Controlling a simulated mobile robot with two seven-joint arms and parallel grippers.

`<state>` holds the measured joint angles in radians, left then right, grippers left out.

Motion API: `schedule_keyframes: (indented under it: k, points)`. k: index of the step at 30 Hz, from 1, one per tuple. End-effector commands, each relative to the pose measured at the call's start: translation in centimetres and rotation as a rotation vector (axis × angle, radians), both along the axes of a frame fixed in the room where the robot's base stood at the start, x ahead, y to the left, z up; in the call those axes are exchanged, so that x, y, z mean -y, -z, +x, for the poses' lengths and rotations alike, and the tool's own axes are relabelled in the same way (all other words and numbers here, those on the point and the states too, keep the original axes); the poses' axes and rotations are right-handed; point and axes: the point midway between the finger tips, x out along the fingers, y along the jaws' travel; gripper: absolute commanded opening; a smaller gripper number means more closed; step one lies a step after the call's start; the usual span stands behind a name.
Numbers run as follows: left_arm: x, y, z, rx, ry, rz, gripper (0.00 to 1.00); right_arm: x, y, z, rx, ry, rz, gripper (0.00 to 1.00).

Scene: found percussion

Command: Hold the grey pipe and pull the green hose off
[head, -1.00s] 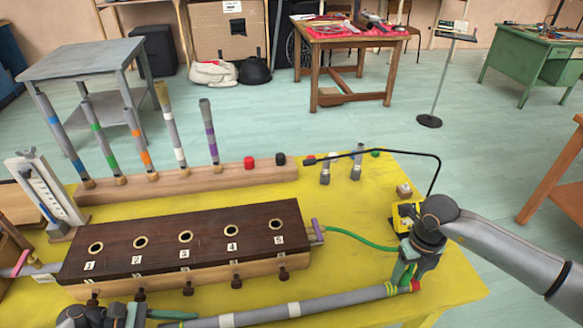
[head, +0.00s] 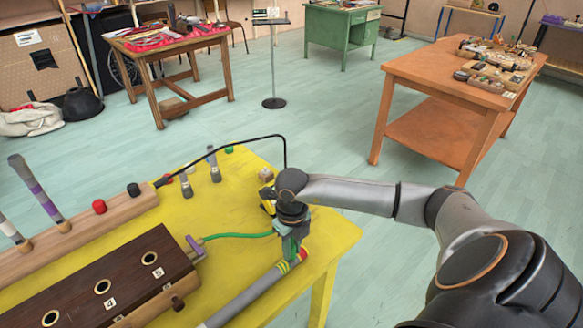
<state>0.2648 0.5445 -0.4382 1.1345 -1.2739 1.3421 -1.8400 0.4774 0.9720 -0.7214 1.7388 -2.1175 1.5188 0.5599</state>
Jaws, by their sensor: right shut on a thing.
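The grey pipe (head: 247,299) lies at the near edge of the yellow table, with yellow-green bands and a red end at its right. Its left part runs out of the picture. The green hose (head: 238,235) runs from the right end of the dark wooden box to my right gripper. My right gripper (head: 291,254) points down over the pipe's right end and is shut on the green hose. The fingers hide the hose's end, so I cannot tell whether it still touches the pipe. My left gripper is out of view.
The dark box (head: 128,275) with numbered holes stands left on the yellow table (head: 330,232). Behind it is a wooden rail (head: 85,232) with upright tubes. A thin black bent rod (head: 286,150) rises behind my right gripper. An orange table (head: 440,80) stands further back right.

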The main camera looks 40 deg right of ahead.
Motion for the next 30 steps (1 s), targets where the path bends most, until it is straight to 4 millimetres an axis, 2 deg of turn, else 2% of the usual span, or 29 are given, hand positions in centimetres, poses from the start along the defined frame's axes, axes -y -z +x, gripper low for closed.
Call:
schedule_keyframes:
  k: [8, 30]
  points:
    - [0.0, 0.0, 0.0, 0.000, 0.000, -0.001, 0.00, 0.0, -0.2, 0.1, 0.002, 0.000, 0.000, 0.00]
    - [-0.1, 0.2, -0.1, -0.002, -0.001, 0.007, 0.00, 0.0, -2.5, 0.1, 0.004, 0.000, 0.001, 0.00]
